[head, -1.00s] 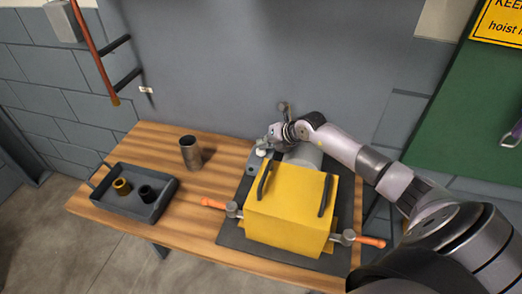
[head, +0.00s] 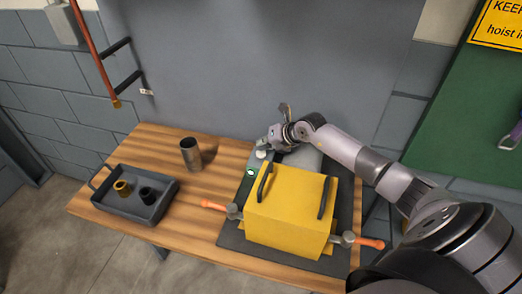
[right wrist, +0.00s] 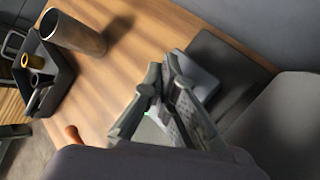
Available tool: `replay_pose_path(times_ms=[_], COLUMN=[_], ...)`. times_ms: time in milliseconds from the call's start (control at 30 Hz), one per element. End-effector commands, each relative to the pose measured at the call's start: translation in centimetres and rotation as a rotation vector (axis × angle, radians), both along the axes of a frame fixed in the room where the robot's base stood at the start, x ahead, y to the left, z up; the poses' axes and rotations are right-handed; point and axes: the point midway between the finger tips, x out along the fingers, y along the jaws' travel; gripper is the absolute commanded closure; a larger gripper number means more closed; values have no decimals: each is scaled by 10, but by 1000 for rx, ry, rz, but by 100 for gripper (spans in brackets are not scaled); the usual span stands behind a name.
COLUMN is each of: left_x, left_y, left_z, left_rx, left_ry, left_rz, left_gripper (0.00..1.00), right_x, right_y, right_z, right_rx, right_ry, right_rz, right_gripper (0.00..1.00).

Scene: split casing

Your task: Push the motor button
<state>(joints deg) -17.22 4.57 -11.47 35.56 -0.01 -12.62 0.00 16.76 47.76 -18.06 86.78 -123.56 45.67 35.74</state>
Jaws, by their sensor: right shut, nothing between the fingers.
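The small grey control box (head: 254,165) sits beside the yellow casing (head: 290,200), on the dark mat. Its lamp (head: 250,172) is lit green. A pale round button (head: 261,154) shows on the box just behind the lamp. My right gripper (head: 265,146) is shut and empty, its tips down at the button; I cannot tell whether they touch it. In the right wrist view the closed fingers (right wrist: 165,68) cover part of the grey box (right wrist: 200,78), and the green glow (right wrist: 147,113) shows beside them. My left gripper is out of view.
A grey motor body (head: 303,157) lies behind the casing. Orange-handled tools (head: 214,204) stick out on both sides of it. A metal cup (head: 190,154) and a dark tray (head: 135,207) with two bushings stand to the left. Bare wood lies between.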

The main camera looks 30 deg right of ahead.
Motion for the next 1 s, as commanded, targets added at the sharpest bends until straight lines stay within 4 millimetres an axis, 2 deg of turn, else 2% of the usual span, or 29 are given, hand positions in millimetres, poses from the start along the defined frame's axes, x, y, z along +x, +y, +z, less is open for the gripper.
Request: replay_pose_path(times_ms=[433,1000], left_x=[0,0], left_y=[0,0], left_z=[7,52], left_rx=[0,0], left_ry=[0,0], left_rz=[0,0], left_gripper=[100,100], right_x=[0,0], right_y=[0,0], right_z=[9,63], right_rx=[-1,-1], right_ry=[-2,-2], right_rz=[0,0], right_gripper=[100,100])
